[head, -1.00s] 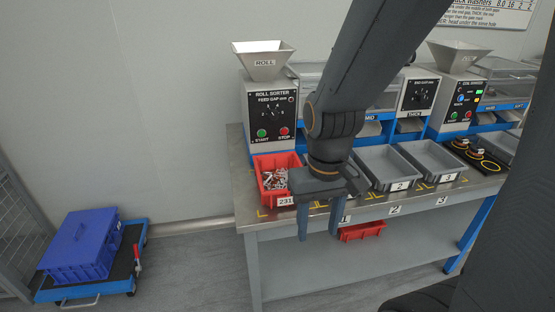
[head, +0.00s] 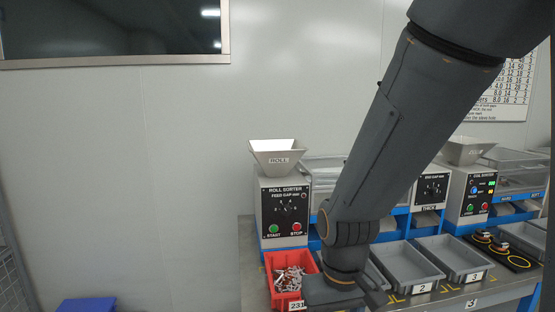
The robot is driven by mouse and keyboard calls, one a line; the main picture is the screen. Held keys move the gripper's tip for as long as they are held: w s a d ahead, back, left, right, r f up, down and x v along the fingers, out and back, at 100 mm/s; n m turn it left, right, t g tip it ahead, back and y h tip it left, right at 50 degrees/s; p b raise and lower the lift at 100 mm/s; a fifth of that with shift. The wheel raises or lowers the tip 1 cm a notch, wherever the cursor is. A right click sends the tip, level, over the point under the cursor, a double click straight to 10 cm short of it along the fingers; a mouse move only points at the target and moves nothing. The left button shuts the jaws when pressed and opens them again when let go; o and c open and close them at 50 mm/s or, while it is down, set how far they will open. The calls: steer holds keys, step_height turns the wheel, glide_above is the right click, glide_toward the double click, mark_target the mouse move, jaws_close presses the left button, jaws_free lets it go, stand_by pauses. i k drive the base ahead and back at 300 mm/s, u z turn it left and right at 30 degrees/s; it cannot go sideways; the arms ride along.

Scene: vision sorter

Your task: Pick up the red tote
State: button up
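The red tote (head: 287,257) stands on the left end of the workbench, in front of the roll sorter. It is filled with small metal and red-tipped parts and bears a label reading 231. Its lower front is cut by the frame edge. My gripper (head: 346,298) is at the bottom of the view, just right of the tote and overlapping its right front corner in the picture. The finger bases look spread apart, but the fingertips lie below the frame. I see nothing held, and cannot tell whether the gripper touches the tote.
The roll sorter (head: 286,213) with its hopper (head: 277,157) stands behind the tote. Grey trays (head: 451,262) marked 2 and 3 lie to the right, with the coil sorter (head: 470,195) behind them. A blue crate (head: 87,304) shows at lower left. A dark window is upper left.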

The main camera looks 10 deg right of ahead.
mark_target(286, 269)
steer(key=z, duration=1.7)
steer(key=k, duration=1.4)
steer(key=u, duration=0.95)
steer(key=i, duration=0.5)
steer(key=u, duration=0.1)
